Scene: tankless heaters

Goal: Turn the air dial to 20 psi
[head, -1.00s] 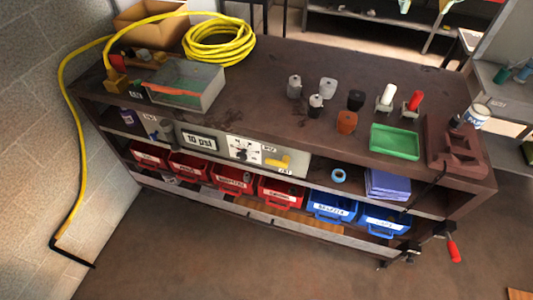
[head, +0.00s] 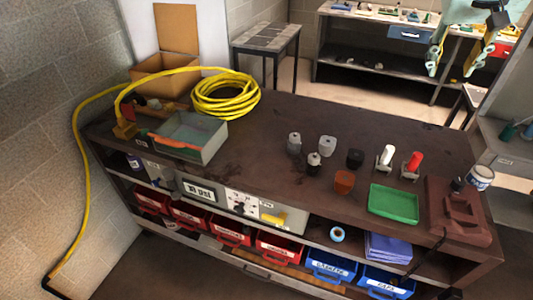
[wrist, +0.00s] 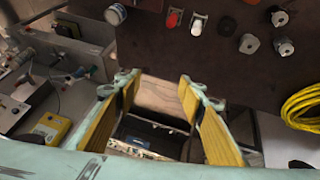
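A grey panel is set into the front of the dark workbench. It carries a readout (head: 199,191) that seems to show 10 psi. Right of the readout is a white dial plate with a small dark dial (head: 238,204). A yellow handle (head: 273,218) is at the panel's right end. My gripper (head: 452,66) hangs at the top right of the head view, beyond the bench and far from the dial. In the wrist view my gripper (wrist: 158,86) is open, with nothing between its yellow-padded fingers. The dial is not visible in the wrist view.
A yellow hose coil (head: 226,96) and a grey tray (head: 192,137) occupy the bench's left end. Several canisters, a green tray (head: 394,204) and a brown vise (head: 459,212) stand to the right. Red bins (head: 233,233) and blue bins (head: 330,265) sit below.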

